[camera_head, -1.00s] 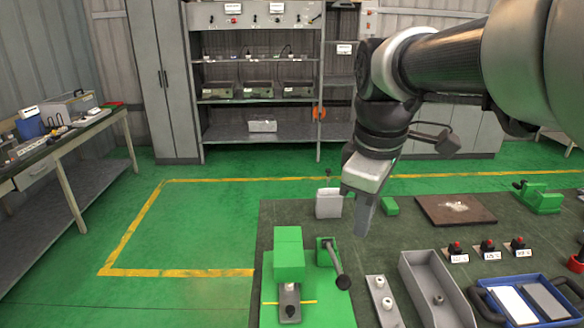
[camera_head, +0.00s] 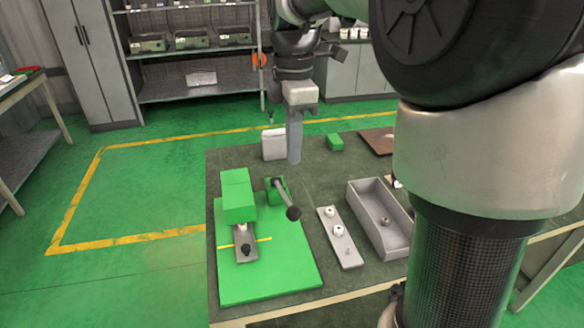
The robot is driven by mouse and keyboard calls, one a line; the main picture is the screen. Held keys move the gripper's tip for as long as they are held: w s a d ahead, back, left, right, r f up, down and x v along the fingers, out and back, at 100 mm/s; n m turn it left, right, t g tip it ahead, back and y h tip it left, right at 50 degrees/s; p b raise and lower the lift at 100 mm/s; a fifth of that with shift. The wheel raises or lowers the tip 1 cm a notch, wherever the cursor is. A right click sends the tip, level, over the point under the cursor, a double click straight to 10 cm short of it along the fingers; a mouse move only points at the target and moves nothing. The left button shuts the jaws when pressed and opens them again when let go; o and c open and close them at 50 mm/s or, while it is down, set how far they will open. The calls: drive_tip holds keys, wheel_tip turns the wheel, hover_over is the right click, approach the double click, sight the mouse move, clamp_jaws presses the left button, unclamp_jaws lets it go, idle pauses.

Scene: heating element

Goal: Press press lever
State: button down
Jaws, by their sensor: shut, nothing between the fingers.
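The press lever (camera_head: 285,198) is a dark rod with a round black knob at its lower right end. It comes out of a small green bracket on a green base plate (camera_head: 270,284). The green press block (camera_head: 237,195) stands to its left, above a grey slide with a black knob. My gripper (camera_head: 294,160) is shut and empty, pointing down behind the lever and slightly right of its bracket. It looks apart from the lever, though the exact gap is hard to tell.
A light grey box (camera_head: 273,143) and a small green block (camera_head: 335,142) stand near my gripper. A grey plate with white knobs (camera_head: 340,238) and a grey tray (camera_head: 357,202) lie right of the press. My arm hides the right side of the table.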

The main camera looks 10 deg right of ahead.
sight(294, 209)
wheel_tip(294, 209, down, 13)
drive_tip(key=shift+r+b, duration=0.1)
drive_tip(key=shift+b, duration=0.7)
